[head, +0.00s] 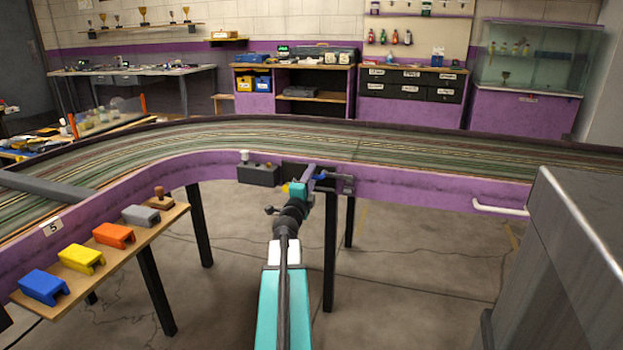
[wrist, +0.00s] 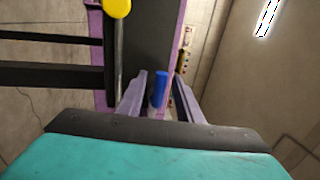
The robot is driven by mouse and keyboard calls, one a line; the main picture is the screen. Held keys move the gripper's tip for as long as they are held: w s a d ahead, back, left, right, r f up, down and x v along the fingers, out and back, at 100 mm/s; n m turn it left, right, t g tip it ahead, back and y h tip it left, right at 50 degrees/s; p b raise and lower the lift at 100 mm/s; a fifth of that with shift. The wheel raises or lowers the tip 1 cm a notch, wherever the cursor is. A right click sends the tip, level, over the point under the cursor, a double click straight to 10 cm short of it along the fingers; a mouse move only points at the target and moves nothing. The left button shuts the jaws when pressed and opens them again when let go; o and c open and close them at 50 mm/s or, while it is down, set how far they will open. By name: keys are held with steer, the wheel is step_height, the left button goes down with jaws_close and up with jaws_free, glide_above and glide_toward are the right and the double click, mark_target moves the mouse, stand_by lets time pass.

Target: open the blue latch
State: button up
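The blue latch (head: 321,177) is a small blue handle on the purple outer wall of the track, near the middle of the head view. In the wrist view the blue latch (wrist: 160,89) stands between my two fingers, with a gap visible on each side. My gripper (head: 311,180) reaches up to the wall at the latch; it also shows in the wrist view (wrist: 160,78). It is open, with its fingers on either side of the latch. In the head view my arm and gripper hide part of the latch's surroundings.
A dark box with a white knob (head: 258,174) sits on the wall left of my gripper. A wooden shelf (head: 120,257) with coloured blocks is at the left. A white handle (head: 500,209) is on the wall at the right. A grey cabinet (head: 570,260) stands close at right.

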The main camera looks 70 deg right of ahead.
steer(key=shift+d, duration=0.15)
steer(key=shift+c, duration=0.5)
jaws_close()
steer(key=shift+w, duration=0.2)
